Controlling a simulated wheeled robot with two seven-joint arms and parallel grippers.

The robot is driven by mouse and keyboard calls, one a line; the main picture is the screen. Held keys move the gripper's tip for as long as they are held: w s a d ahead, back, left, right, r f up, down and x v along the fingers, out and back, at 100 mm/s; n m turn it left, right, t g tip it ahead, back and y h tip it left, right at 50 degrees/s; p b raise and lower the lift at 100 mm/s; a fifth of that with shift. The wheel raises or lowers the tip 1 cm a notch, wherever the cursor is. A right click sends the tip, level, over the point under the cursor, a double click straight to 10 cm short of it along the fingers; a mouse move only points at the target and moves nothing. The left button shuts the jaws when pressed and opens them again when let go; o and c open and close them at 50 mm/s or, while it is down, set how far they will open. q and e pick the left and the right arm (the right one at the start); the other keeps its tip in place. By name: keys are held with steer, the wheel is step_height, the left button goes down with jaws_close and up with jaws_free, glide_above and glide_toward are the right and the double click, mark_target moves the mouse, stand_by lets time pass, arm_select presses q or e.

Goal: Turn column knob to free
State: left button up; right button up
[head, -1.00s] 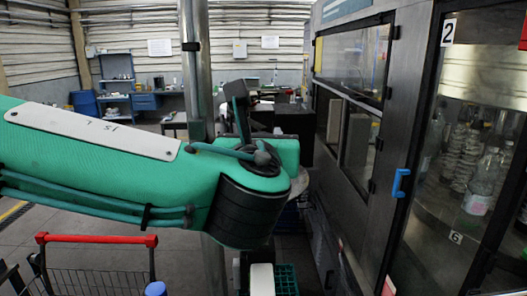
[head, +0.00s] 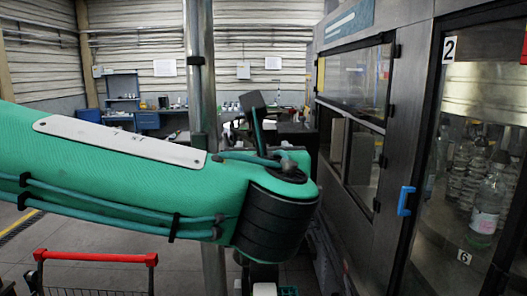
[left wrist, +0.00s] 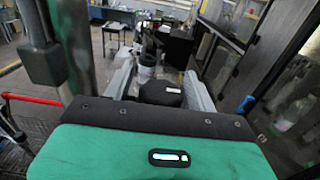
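A dark many-sided knob (left wrist: 160,93) with a small white mark lies between the two grey fingers of my left gripper (left wrist: 160,68) in the left wrist view. The fingers stand wide apart, one on each side of it. I cannot tell whether they touch it. A pale round part with a dark top (left wrist: 147,62) shows just beyond the knob. In the head view my green left arm crosses from the left and hides the gripper and the knob. My right gripper is not in view.
A metal post (head: 200,90) stands behind my left arm. The machine's glazed doors with a blue handle (head: 405,201) fill the right side. A cart with a red bar (head: 95,256) is at lower left. Blue furniture (head: 146,119) stands far back.

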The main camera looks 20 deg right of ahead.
arm_select(q)
steer(key=shift+s+a+f+b, duration=0.1)
steer(key=shift+s+f+b, duration=0.05)
steer(key=shift+s+b, duration=0.35)
steer(key=b+v, duration=0.5)
steer(key=v, duration=0.8)
steer(key=shift+w, duration=0.1)
